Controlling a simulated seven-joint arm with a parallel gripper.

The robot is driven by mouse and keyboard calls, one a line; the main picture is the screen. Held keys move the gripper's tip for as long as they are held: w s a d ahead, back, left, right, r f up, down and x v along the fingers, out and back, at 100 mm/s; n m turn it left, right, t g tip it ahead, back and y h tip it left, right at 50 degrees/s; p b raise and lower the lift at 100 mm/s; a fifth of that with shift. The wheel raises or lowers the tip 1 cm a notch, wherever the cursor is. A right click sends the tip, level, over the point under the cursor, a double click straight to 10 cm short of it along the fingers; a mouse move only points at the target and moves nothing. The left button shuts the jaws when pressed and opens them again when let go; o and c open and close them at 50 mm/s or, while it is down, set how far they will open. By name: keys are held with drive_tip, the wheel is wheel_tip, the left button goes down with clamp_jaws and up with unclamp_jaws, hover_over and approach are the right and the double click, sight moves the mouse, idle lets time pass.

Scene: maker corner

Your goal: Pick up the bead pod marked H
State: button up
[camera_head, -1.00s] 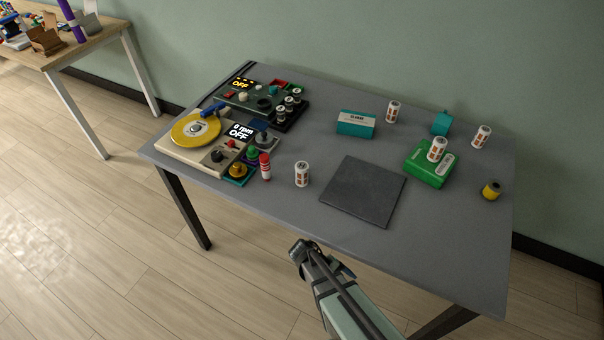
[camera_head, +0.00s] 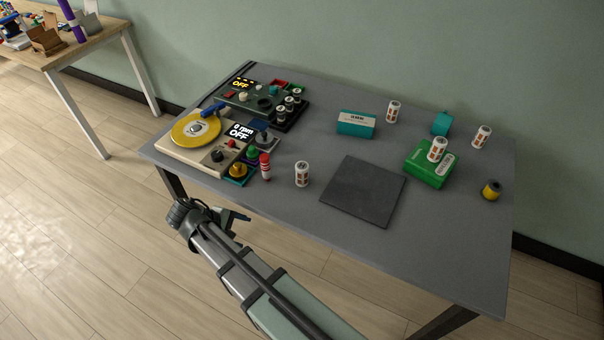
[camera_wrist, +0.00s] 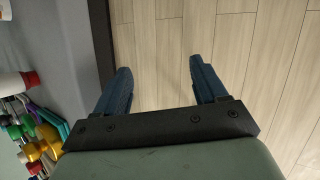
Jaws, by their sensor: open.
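Several white cylindrical pods with orange-brown markings stand on the grey table (camera_head: 270,210). One pod (camera_head: 302,174) is near the front, left of the dark mat. Another pod (camera_head: 393,111) is at the back, one (camera_head: 481,137) at the back right, and one (camera_head: 437,149) on the green box. Their letters are too small to read, so I cannot tell which is H. My gripper (camera_head: 236,218) is open and empty, off the table's front edge at the left. In the wrist view the blue fingers (camera_wrist: 158,85) are spread over bare floor.
A dark square mat (camera_head: 363,191) lies mid-table. A teal box (camera_head: 356,123), a green box (camera_head: 431,165) and a yellow-black spool (camera_head: 491,190) stand around it. A turntable device (camera_head: 190,150) and a dark control panel (camera_head: 265,105) fill the left end. The front right is clear.

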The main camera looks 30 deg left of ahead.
drive_tip(key=a+r+n+g+y, duration=0.15)
drive_tip(key=a+r, duration=0.25)
drive_tip(key=r, duration=0.5)
wheel_tip(320, 180, up, 13)
drive_tip(key=m+g+y, duration=0.3)
drive_tip(key=m+g, duration=0.1)
hover_over(302, 175)
drive_tip(key=a, duration=0.2)
drive_tip(key=shift+w+d+r+h, duration=0.1)
drive_tip(key=shift+w+h, duration=0.15)
drive_tip(key=shift+w, duration=0.05)
drive_tip(key=shift+w+d+m, duration=0.35)
drive_tip(key=shift+d, duration=0.1)
wheel_tip(302, 175, down, 8)
drive_tip(key=shift+f, duration=0.25)
drive_tip(key=shift+w+d+f, duration=0.1)
drive_tip(key=shift+f, duration=1.25)
drive_tip(key=shift+w+f, duration=0.1)
drive_tip(key=shift+f, duration=1.2)
